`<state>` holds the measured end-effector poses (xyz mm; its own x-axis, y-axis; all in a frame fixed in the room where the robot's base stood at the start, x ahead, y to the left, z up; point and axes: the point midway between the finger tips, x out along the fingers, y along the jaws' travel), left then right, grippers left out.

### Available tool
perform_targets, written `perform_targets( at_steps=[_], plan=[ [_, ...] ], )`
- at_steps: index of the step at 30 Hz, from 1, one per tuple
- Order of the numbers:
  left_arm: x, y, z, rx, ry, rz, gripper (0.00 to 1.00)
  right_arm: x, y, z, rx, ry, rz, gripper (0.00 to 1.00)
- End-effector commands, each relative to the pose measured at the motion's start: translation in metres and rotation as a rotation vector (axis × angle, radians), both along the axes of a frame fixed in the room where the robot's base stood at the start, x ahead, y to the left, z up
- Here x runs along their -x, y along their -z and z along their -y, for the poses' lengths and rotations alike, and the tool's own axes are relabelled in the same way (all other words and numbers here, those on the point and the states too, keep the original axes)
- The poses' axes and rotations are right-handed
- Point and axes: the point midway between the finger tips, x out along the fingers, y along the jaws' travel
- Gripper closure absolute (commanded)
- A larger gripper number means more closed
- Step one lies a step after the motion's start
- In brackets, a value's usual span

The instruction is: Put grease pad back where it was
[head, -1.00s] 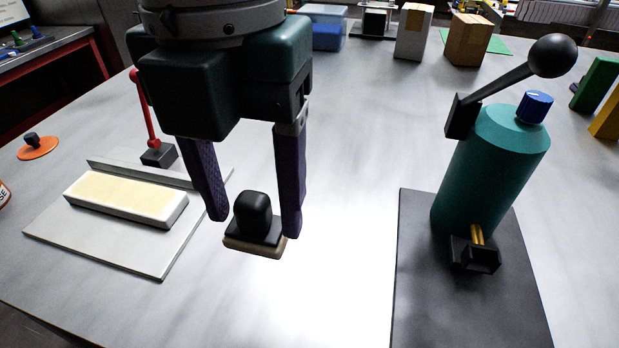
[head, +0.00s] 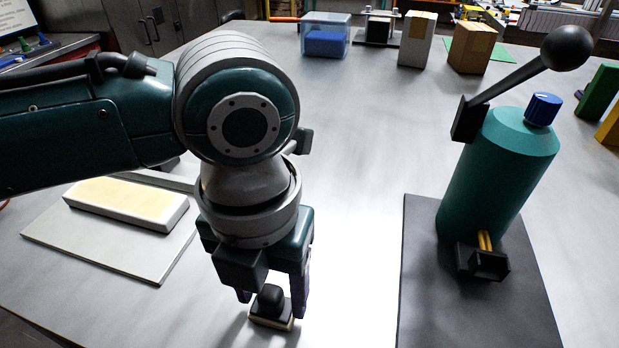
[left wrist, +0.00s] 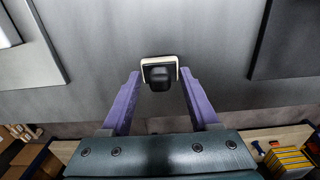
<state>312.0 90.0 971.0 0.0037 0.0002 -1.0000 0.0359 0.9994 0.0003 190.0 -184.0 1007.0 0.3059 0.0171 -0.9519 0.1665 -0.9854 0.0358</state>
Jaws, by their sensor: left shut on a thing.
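The grease pad (head: 271,307) is a small block with a black rounded grip and a pale tan base. It stands about upright between the purple fingers of my left gripper (head: 273,297), which is shut on it. In the left wrist view the pad (left wrist: 158,72) sits between the fingertips (left wrist: 160,76). It is low over the grey table, left of the dark plate; I cannot tell whether its base touches the table. My left arm hides part of the area behind it. My right gripper is not in view.
A pale block (head: 128,203) lies on a light plate (head: 100,245) at the left. A teal cylinder (head: 497,180) with a black ball lever (head: 567,48) stands on a dark plate (head: 425,285) at the right. Boxes (head: 471,47) stand at the back. The middle table (head: 360,150) is clear.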

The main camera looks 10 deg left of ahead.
Motion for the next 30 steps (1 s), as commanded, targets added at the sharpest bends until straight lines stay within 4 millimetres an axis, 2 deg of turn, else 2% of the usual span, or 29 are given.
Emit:
perform_targets(
  at_steps=[4, 5, 12, 19, 23, 26, 30],
  plan=[
    [0.000, 0.003, 0.000, 0.000, 0.000, 0.000, 0.83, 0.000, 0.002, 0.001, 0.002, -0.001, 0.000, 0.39],
    [0.000, 0.004, 0.000, 0.000, 0.000, 0.000, 0.38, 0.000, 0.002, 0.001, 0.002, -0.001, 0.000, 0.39],
    [0.000, 0.003, 0.000, 0.000, 0.000, 0.000, 0.10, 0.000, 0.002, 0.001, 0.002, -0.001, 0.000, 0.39],
    [0.000, 0.002, 0.000, 0.000, 0.000, 0.000, 0.09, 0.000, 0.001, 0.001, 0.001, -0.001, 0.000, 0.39],
    [-0.001, -0.005, 0.000, 0.001, -0.001, 0.001, 0.09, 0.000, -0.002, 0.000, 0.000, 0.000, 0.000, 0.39],
    [-0.002, -0.021, 0.000, 0.002, 0.000, 0.004, 0.09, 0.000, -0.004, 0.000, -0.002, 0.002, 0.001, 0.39],
    [-0.001, -0.053, 0.000, 0.002, 0.001, 0.004, 0.09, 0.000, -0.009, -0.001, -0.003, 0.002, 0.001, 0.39]
  ],
)
